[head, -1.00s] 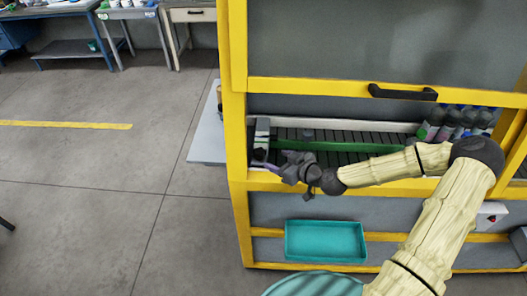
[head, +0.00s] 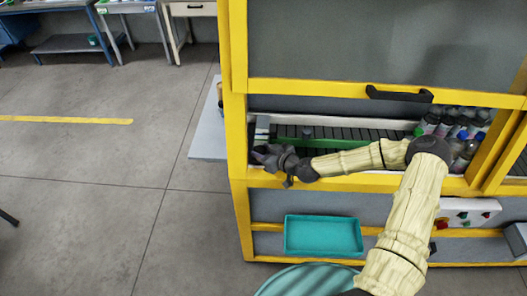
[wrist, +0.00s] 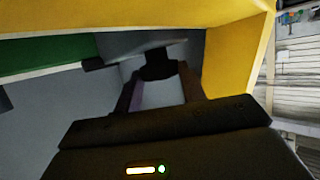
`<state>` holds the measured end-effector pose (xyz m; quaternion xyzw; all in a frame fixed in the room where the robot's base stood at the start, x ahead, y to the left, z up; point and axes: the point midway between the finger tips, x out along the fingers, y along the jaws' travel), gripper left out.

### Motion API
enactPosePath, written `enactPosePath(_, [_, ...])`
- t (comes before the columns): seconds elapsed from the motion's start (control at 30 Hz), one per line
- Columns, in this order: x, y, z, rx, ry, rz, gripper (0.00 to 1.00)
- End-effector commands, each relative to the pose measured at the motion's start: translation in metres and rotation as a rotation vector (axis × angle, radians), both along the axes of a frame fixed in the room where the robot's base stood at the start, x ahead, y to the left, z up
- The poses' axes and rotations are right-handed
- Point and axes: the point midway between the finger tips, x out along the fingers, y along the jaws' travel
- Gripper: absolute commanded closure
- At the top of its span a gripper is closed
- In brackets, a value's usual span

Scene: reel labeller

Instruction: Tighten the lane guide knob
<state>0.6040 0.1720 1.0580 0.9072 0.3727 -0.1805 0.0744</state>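A dark knob (wrist: 158,64) shows in the wrist view, straight ahead of my gripper (wrist: 158,80), between the tips of the two fingers. A narrow gap seems to show on either side of it, so the fingers look open; contact is too dark to tell. In the head view my gripper (head: 264,155) is at the left end of the machine's opening, pointing left, and hides that knob. The green lane guide (head: 345,142) runs along the dark slatted conveyor (head: 375,133). A small dark post (head: 307,132) stands by the guide.
The yellow frame (head: 237,140) stands close on the left of my gripper, and its lower beam passes below my arm. Several bottles (head: 465,132) stand at the right end of the conveyor. A teal tray (head: 323,236) is below. The raised guard has a black handle (head: 400,94).

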Motion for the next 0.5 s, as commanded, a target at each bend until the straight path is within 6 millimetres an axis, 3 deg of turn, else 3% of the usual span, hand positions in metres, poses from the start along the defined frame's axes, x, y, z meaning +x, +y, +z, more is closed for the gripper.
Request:
enactPosePath(0.03, [-0.0005, 0.0005, 0.0001, 0.001, 0.001, 0.002, 0.73])
enactPosePath(0.1, [-0.0007, 0.0005, 0.0002, 0.001, 0.001, 0.002, 0.83])
enactPosePath(0.5, [-0.0027, 0.0045, -0.0003, -0.002, 0.004, -0.073, 0.83])
